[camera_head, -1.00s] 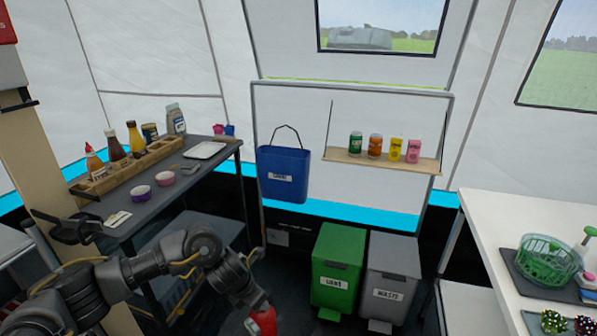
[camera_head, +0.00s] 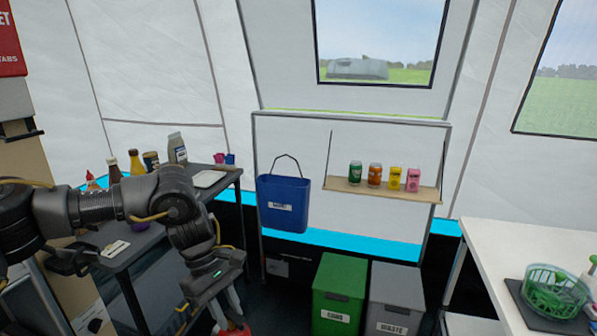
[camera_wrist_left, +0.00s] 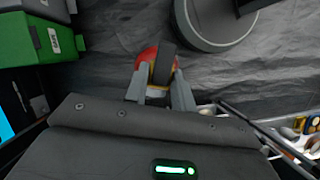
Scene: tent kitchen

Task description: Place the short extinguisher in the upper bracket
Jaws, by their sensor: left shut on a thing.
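My left gripper (camera_head: 226,312) points down at the bottom of the head view, shut on a red thing, likely the short extinguisher (camera_head: 236,328), mostly cut off by the frame edge. In the left wrist view, the extinguisher's red top (camera_wrist_left: 146,56) shows between and beyond the fingers (camera_wrist_left: 160,82), above the dark floor. At the far left of the head view, a tan post carries a black upper bracket (camera_head: 20,131) and a larger black lower bracket (camera_head: 68,260); both look empty. The gripper is well right of and below the upper bracket. My right gripper is out of view.
A dark table (camera_head: 150,240) with bottles and a tray (camera_head: 209,179) stands behind my left arm. A blue bin (camera_head: 283,203) hangs at the back wall. A green bin (camera_head: 338,295) and grey bin (camera_head: 395,300) stand right of the gripper. A white table (camera_head: 520,250) is at right.

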